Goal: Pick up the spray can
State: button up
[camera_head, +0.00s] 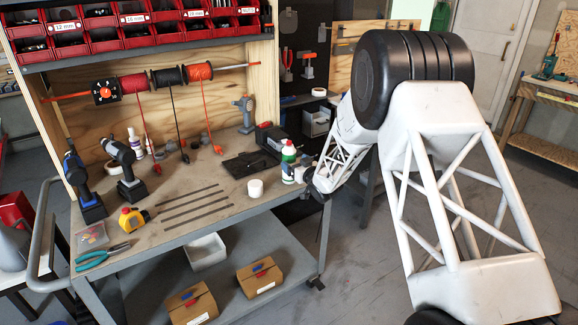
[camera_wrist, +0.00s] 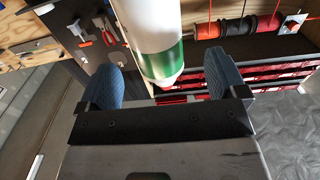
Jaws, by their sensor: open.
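The spray can (camera_head: 288,161) stands upright near the right end of the workbench top. It is white with a green band and a small red tip. In the wrist view the can (camera_wrist: 158,50) hangs upside down in the picture, between the two blue fingers of my gripper (camera_wrist: 164,70). The fingers are spread, with gaps visible on both sides of the can. In the head view my arm reaches in from the right, and its end is just right of the can. The fingers are hard to make out there.
A white roll (camera_head: 255,188) stands left of the can. A black box (camera_head: 271,138) and a flat dark tray (camera_head: 248,164) are behind. Dark rods (camera_head: 192,205) lie mid-bench. Drills (camera_head: 122,163) and a tape measure (camera_head: 132,217) are at left. Red bins (camera_head: 120,38) are overhead.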

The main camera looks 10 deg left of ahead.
aim_at(293, 161)
jog(key=shift+x, duration=2.6)
jog(key=shift+w+d+f, duration=0.1)
jog(key=shift+c, duration=0.3)
jog(key=c, duration=1.1)
jog(key=shift+c, duration=0.2)
